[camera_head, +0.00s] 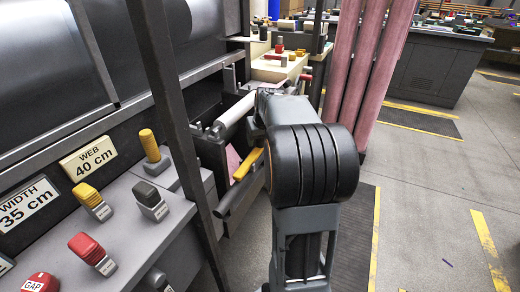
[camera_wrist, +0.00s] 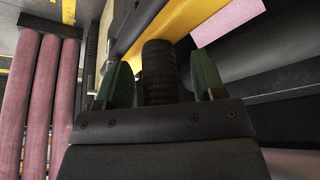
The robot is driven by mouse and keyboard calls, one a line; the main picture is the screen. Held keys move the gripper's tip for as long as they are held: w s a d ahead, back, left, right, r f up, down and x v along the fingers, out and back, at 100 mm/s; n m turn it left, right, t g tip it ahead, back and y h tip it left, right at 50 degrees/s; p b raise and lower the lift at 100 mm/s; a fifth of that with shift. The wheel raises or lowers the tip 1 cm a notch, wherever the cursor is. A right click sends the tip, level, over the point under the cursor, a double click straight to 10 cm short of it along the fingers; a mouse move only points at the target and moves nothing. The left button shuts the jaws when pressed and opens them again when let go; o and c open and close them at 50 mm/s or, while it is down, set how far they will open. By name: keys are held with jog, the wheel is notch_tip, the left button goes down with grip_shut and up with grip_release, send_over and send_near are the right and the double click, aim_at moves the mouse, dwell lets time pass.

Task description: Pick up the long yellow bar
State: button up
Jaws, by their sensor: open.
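The long yellow bar (camera_head: 247,163) shows in the head view as a short slanted piece in the machine's recess, just left of my arm. Its right part is hidden behind the arm. In the wrist view the yellow bar (camera_wrist: 180,24) runs diagonally across the top, beyond the fingertips. My gripper (camera_wrist: 159,72) is open, with its two green fingers apart. A dark ribbed cylinder (camera_wrist: 160,55) stands between the fingers, with the yellow bar behind it. I cannot tell whether it is joined to the bar or touches a finger. The head view hides my gripper behind the arm.
A pink sheet (camera_head: 233,161) lies beside the bar; it also shows in the wrist view (camera_wrist: 228,20). A dark post (camera_head: 172,100) rises left of the recess. Tall pink rolls (camera_head: 368,70) stand close right of my arm. Open floor (camera_head: 430,185) lies farther right.

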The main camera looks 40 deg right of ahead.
jog(key=shift+w+f, duration=0.1)
jog(key=shift+f, duration=0.15)
jog(key=shift+r, duration=0.1)
grip_shut()
dwell(0.3)
